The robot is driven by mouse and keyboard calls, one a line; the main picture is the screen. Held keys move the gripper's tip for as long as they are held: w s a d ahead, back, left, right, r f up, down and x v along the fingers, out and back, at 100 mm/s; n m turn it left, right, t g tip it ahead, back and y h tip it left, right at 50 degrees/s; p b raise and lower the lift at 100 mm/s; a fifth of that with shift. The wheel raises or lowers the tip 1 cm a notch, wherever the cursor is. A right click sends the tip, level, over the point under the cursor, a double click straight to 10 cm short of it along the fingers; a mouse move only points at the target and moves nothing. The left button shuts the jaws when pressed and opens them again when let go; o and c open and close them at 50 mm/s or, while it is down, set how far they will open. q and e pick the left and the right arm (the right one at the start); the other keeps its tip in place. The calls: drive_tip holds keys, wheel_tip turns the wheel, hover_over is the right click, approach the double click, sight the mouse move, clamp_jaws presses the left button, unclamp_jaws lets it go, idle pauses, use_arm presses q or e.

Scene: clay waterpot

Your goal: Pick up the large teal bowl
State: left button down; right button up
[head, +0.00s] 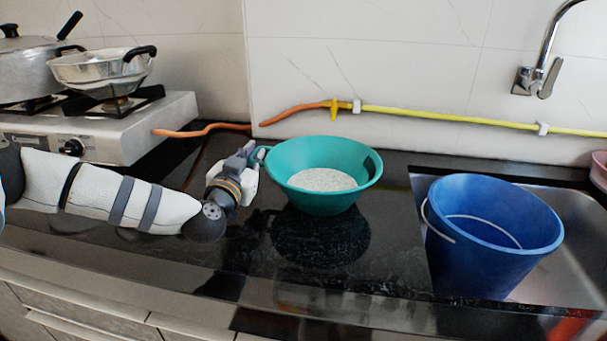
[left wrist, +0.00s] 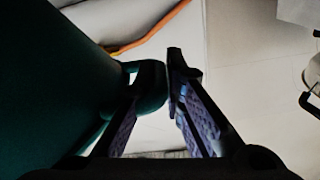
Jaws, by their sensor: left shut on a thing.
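The large teal bowl (head: 322,195) is near the middle of the head view, with pale grainy contents (head: 322,180) inside. A dark patch like its shadow or reflection shows on the counter below it, and it looks raised a little. My left gripper (head: 260,160) is at the bowl's left side, shut on its handle at the rim. In the left wrist view the bowl's dark teal side (left wrist: 45,85) fills the left, and the handle (left wrist: 150,103) lies at the fingers (left wrist: 165,75). My right gripper is not in view.
A blue bucket (head: 490,235) stands in the sink (head: 570,260) at the right, under a tap (head: 545,60). A stove (head: 110,125) with pots (head: 105,70) is at the left. A yellow and orange hose (head: 430,115) runs along the wall. The black counter (head: 385,230) around the bowl is clear.

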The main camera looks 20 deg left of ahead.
use_arm(q)
drive_tip(key=r, duration=0.1)
drive_tip(key=r+p, duration=0.1)
drive_tip(key=r, duration=0.3)
drive_tip(key=shift+s+d+r, duration=0.1)
drive_tip(key=shift+s+d, duration=0.2)
drive_tip(key=s+d+r+p, duration=0.3)
drive_tip(key=s+d+r, duration=0.4)
drive_tip(key=s, duration=0.3)
drive_tip(key=shift+s+d+r, duration=0.2)
drive_tip(key=shift+d+r, duration=0.2)
drive_tip(key=shift+d, duration=0.2)
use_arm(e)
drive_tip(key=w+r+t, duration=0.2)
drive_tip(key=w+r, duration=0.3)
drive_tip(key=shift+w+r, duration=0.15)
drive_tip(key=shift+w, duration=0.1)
